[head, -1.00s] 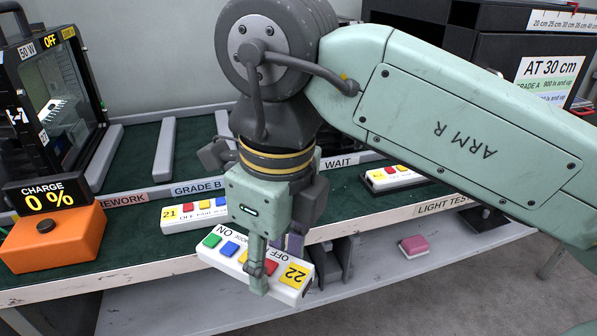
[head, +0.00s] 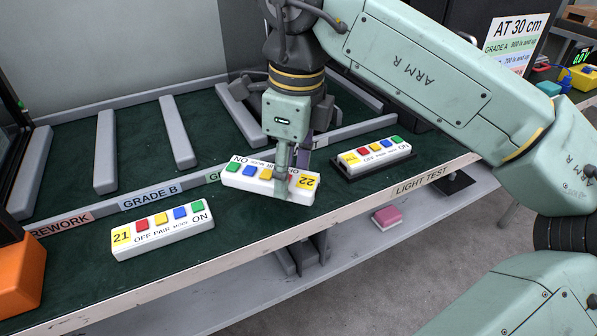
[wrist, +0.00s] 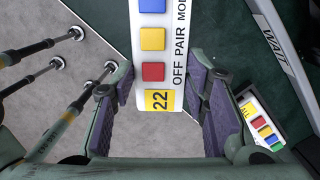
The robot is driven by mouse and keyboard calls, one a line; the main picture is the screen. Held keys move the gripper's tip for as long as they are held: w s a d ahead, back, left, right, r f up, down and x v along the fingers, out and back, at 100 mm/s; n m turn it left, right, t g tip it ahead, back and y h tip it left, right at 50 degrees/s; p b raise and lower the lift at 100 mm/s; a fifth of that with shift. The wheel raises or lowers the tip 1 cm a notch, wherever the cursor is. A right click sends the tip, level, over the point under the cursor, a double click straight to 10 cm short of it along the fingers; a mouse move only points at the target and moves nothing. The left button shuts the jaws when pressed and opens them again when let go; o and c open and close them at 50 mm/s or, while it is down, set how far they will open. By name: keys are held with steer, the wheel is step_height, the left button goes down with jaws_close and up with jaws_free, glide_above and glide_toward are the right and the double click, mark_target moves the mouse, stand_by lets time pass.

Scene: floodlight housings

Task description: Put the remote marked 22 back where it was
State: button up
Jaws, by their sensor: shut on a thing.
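The white remote marked 22 (head: 240,178) has colored buttons and a yellow label at its right end. Its lettering is upside down in the head view. My gripper (head: 287,186) is shut on it near the 22 end. In the wrist view the remote (wrist: 153,45) runs up between the two purple-padded jaws (wrist: 160,100). It is over the green bench top, between remote 21 (head: 163,230) and a remote marked ALL (head: 375,154) in a black tray (head: 347,175). I cannot tell whether remote 22 touches the bench.
Grey divider rails (head: 178,132) stand at the back of the bench, behind the GRADE B label (head: 152,196). An orange charge block (head: 20,275) is at the left. A pink block (head: 387,216) lies on the lower shelf. Bench top between remotes 21 and 22 is clear.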

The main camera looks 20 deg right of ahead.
mark_target(299, 174)
steer(key=shift+w+d+f, duration=0.1)
steer(key=shift+w+d, duration=0.5)
steer(key=shift+d, duration=0.3)
steer(key=f, duration=0.3)
steer(key=shift+w+d, duration=0.2)
steer(key=shift+d, duration=0.15)
steer(key=shift+f, duration=0.3)
steer(key=shift+f, duration=0.2)
steer(key=o, duration=1.3)
